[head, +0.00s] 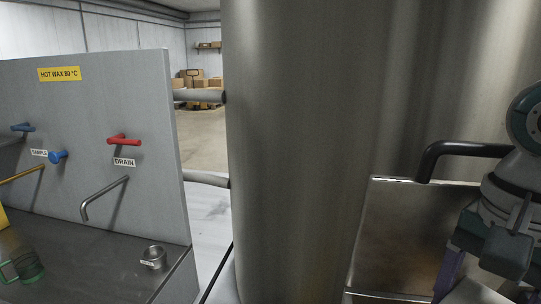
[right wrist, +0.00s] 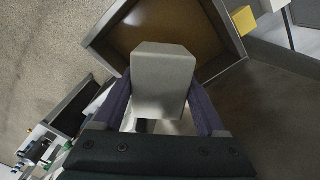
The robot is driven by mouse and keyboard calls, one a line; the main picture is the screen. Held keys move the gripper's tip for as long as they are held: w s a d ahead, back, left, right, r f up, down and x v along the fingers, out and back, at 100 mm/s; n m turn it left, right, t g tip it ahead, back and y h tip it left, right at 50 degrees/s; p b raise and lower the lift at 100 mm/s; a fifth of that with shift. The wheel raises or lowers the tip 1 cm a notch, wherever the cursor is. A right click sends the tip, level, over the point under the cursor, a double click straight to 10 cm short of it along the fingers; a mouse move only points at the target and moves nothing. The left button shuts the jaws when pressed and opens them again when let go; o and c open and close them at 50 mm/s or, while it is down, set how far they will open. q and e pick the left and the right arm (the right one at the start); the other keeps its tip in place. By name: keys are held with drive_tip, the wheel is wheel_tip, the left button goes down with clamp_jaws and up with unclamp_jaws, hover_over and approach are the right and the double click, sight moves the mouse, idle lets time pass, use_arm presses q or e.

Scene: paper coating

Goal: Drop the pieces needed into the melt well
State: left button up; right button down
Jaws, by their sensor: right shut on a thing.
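My right gripper (right wrist: 160,84) is shut on a pale grey block (right wrist: 162,70), with one purple finger on each side of it. In the right wrist view the block overlaps an open metal well (right wrist: 202,25) with angled walls and a brown, amber-like inside. The height of the block above the well cannot be told. In the head view my right arm is at the right edge, in front of a steel box (head: 405,235) below a black handle (head: 465,149); the block does not show there. My left gripper is not in view.
A large steel tank (head: 300,150) fills the middle. At left, a "HOT WAX 80 °C" panel (head: 90,110) has a red tap (head: 123,139) and a drain spout (head: 103,198). A small metal cup (head: 153,257) and a green-handled vessel (head: 27,266) stand on the counter below.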

wheel_tip(320, 180, down, 6)
drive_tip(key=b, duration=0.3)
drive_tip(key=shift+s+a+b, duration=0.15)
drive_tip(key=shift+b, duration=0.15)
unclamp_jaws()
drive_tip(key=shift+r, duration=0.1)
drive_tip(key=shift+r, duration=0.1)
wheel_tip(320, 180, up, 6)
drive_tip(key=shift+r+b, duration=0.1)
drive_tip(key=shift+b, duration=0.65)
drive_tip(key=shift+r, duration=0.6)
